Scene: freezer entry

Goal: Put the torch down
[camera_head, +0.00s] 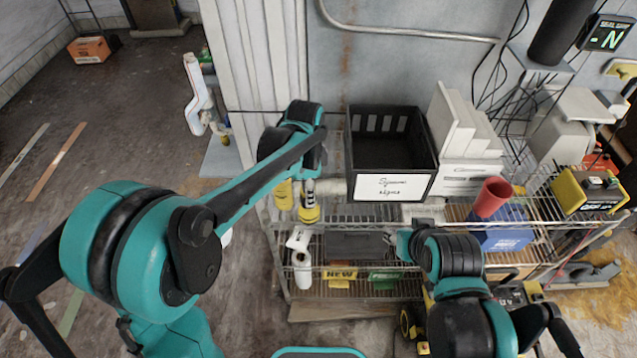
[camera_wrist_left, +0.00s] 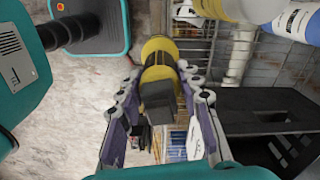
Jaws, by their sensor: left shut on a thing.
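The torch (camera_wrist_left: 158,92) is yellow and black and shows in the left wrist view between the fingers of my left gripper (camera_wrist_left: 162,78). The gripper is shut on it. In the head view my left arm reaches over the left end of the wire shelf (camera_head: 345,213), and its wrist hides most of the gripper and the torch. The black crate (camera_head: 392,172) with a white label is right of that wrist; it also shows in the left wrist view (camera_wrist_left: 265,108). My right arm's end is low, in front of the shelf; its fingers are not clear.
Yellow bottles (camera_head: 309,205) stand at the shelf's left end. A red cup (camera_head: 491,197), a blue box (camera_head: 508,232) and a yellow-black case (camera_head: 588,190) are to the right. White boxes (camera_head: 470,170) stand beside the crate. A white roll (camera_head: 302,268) is on the lower shelf.

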